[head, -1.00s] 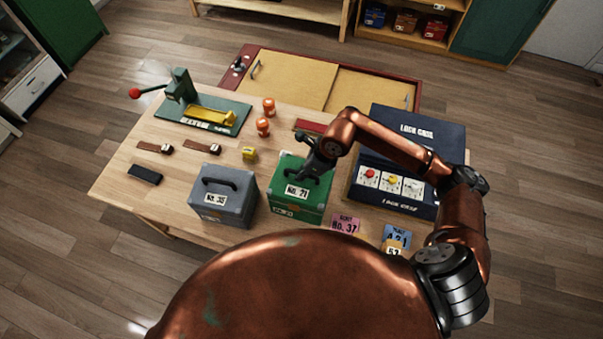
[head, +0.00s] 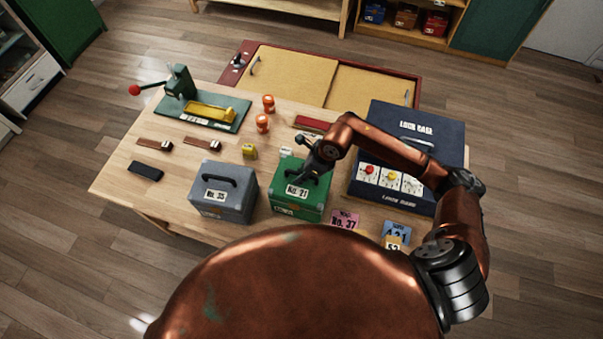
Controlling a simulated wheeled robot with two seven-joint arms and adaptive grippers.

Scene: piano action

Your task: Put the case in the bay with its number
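A green case (head: 286,195) marked No. 21 stands on the wooden table (head: 125,188), near its front edge. My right gripper (head: 300,176) is over the top of the green case, at its handle. The gripper covers the handle, so I cannot tell whether its fingers are closed on it. A grey case (head: 238,204) marked No. 35 stands upright to the left, its dark handle free. My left gripper is not in view. At the back, a wooden shelf (head: 460,4) has compartments holding blue, brown and red cases; its bay numbers are not readable.
A dark blue lock case (head: 436,130) with dials stands right of the green case. Pink (head: 347,214) and blue (head: 397,229) tags lie in front. A green press (head: 181,84) and orange pots (head: 262,123) are farther back.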

